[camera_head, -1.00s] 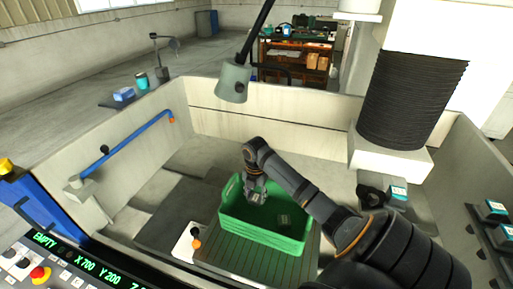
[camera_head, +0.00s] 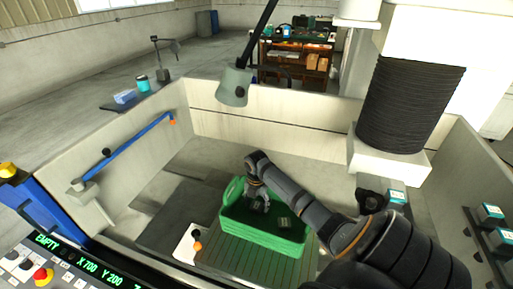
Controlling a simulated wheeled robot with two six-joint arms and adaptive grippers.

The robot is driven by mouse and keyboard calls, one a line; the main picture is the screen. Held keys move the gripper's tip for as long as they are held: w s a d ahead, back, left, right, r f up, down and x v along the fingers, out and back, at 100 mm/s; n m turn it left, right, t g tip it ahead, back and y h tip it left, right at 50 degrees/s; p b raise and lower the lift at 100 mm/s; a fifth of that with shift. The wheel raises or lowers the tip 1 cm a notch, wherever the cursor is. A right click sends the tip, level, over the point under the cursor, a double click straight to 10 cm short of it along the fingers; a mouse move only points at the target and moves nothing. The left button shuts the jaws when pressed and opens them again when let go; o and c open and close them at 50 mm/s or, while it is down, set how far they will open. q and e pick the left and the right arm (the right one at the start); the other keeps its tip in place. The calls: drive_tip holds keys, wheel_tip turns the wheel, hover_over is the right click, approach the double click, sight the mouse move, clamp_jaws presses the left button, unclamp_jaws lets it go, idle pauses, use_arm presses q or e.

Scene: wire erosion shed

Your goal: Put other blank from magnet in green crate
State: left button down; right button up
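The green crate (camera_head: 265,241) stands on a slatted plate inside the pale tank. A small dark blank (camera_head: 284,223) lies in the crate, toward its right side. My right gripper (camera_head: 258,206) reaches down into the left part of the crate, left of that blank. Its fingers are small and dark, and I cannot tell whether they are open or hold something. A block with a pale teal-edged label (camera_head: 397,196) shows beside my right arm, below the bellows column. I cannot make out clearly which thing is the magnet. My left gripper is not in view.
Labelled blocks (camera_head: 491,213) sit on a dark rack at the right. A grey nozzle-like lamp head (camera_head: 234,87) hangs above the tank's back wall. The black bellows column (camera_head: 411,100) stands right of the crate. The tank floor left of the crate is open.

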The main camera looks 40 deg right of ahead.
sight(256, 205)
drive_tip(key=shift+r, duration=0.1)
drive_tip(key=shift+w+r, duration=0.1)
drive_tip(key=shift+r, duration=0.2)
wheel_tip(256, 205, up, 12)
drive_tip(key=b, duration=0.3)
drive_tip(key=shift+f, duration=0.25)
drive_tip(key=shift+f, duration=0.1)
